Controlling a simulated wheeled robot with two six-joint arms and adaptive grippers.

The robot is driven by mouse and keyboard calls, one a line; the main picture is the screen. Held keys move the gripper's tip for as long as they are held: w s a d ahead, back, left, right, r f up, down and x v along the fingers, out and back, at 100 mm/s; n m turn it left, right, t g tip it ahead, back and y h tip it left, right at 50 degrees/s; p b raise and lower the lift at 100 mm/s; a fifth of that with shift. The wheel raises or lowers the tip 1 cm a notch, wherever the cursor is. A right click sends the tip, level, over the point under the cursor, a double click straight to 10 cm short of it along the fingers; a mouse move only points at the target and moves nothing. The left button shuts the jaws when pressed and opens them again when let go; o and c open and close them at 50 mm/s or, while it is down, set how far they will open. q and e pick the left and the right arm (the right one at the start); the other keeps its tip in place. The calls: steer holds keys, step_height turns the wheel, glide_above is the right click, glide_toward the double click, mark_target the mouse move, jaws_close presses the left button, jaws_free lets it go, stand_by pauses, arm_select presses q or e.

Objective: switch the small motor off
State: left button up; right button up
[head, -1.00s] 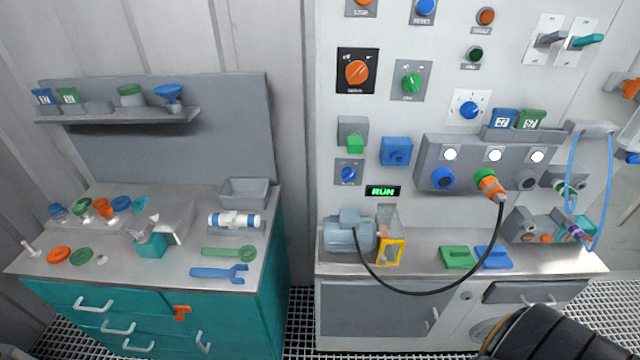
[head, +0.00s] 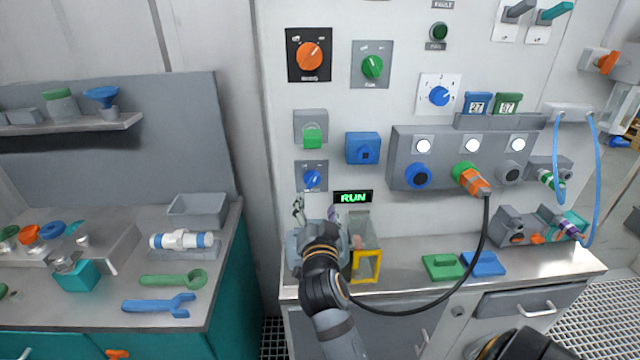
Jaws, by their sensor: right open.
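The small grey-blue motor (head: 296,250) stands on the right bench against the panel, largely hidden behind my right arm. A lit green RUN display (head: 352,197) is on the panel just above and right of it. A small blue rotary knob (head: 312,179) on a grey plate is left of the display. My right gripper (head: 315,210) is open and empty, fingers pointing up just below the blue knob and in front of the motor's top. I cannot tell whether it touches anything. My left gripper is not in view.
A yellow-framed guard (head: 365,265) stands right of the motor. A black cable (head: 440,300) loops from the orange plug (head: 472,180) along the bench.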

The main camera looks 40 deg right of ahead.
mark_target(312, 183)
steer(key=x, duration=0.3)
steer(key=p+x, duration=0.1)
steer(key=x, duration=0.5)
steer(key=shift+w+a+r, duration=0.1)
steer(key=shift+w+a, duration=0.05)
steer(key=shift+a, duration=0.2)
steer(key=shift+w+d, duration=0.15)
steer(key=shift+w, duration=0.1)
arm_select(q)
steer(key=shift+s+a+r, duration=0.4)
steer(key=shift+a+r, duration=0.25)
arm_select(e)
steer(key=shift+w+d, duration=0.2)
steer(key=shift+c, duration=0.2)
steer(key=shift+a, duration=0.1)
steer(key=c, duration=1.1)
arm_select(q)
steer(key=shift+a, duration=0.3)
